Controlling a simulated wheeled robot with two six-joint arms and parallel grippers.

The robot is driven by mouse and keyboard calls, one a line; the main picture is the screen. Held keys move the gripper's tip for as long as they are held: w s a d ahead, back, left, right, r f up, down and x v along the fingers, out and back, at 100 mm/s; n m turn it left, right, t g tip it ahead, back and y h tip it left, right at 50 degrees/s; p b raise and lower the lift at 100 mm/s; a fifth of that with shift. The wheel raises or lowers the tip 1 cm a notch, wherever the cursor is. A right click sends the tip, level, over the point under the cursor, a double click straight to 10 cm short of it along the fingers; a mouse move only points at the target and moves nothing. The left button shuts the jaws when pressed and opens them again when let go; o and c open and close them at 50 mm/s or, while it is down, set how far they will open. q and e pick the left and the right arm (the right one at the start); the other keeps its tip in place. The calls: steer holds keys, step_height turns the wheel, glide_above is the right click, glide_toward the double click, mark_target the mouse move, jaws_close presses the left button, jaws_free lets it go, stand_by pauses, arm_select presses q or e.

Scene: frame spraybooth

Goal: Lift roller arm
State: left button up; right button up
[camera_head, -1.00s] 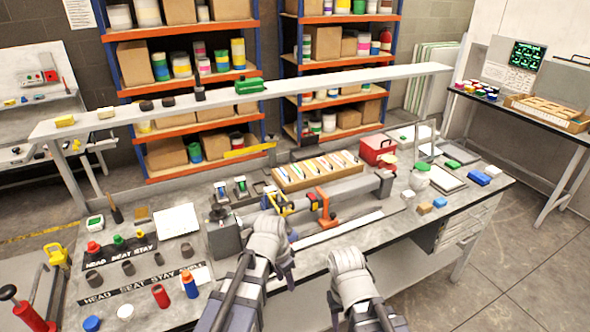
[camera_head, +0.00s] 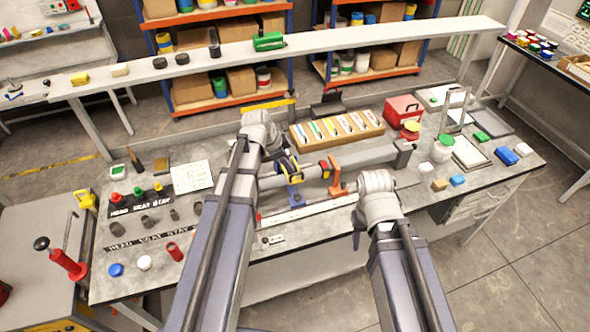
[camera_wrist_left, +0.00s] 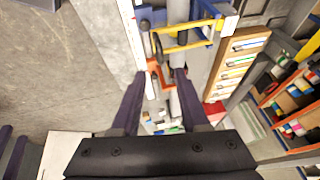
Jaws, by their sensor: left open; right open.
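A long grey bar fixture (camera_head: 375,157) lies across the bench, with an orange clamp (camera_head: 337,178) and a blue clamp (camera_head: 295,193) on it. A yellow-and-black part sits by the blue clamp (camera_head: 289,168); I cannot tell which part is the roller arm. In the left wrist view a yellow frame with blue ends (camera_wrist_left: 187,42) lies beyond my fingertips. My left gripper (camera_wrist_left: 160,75) is open, with nothing visibly held, above the fixture's left part.
A wooden tray of coloured strips (camera_head: 335,129) lies behind the bar. A red box (camera_head: 403,111) stands at its right. A raised grey shelf (camera_head: 345,36) spans the bench's back. Cups and label strips (camera_head: 150,238) lie to the left. Free bench lies at front right.

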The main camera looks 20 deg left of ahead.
mark_target(294, 175)
arm_select(q)
steer(key=b+x, duration=0.6)
steer(key=x, duration=0.1)
steer(key=shift+f, duration=0.15)
jaws_close()
stand_by(1.3)
